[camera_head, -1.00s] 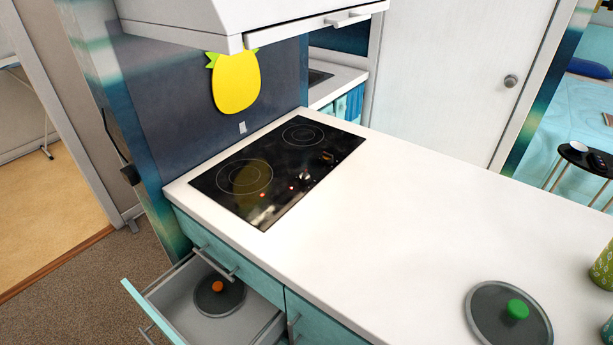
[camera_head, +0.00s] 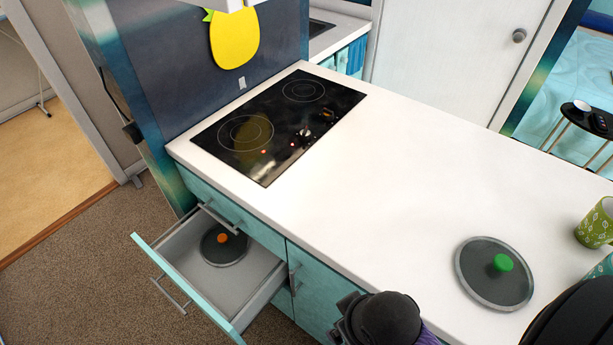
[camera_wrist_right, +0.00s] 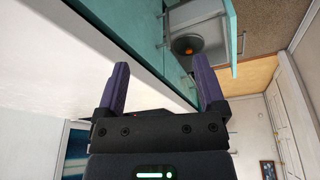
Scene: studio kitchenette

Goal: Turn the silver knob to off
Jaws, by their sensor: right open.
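The silver knob (camera_head: 305,132) is a small bright knob on the right part of the black cooktop (camera_head: 240,165). Its exact pointer angle is too small to read. Red lights glow on the cooktop to the left of the knob. My right gripper (camera_wrist_right: 162,76) shows in the right wrist view with two purple fingers spread apart and nothing between them. It is beside the counter edge, away from the knob, which that view does not show. Dark parts of my arm show at the bottom of the head view. My left gripper is not in view.
An open drawer (camera_head: 238,285) below the cooktop holds a lid with an orange handle (camera_head: 224,242). A lid with a green handle (camera_head: 496,272) lies on the white counter (camera_head: 400,170), near a green patterned cup (camera_head: 597,222). The counter between cooktop and lid is clear.

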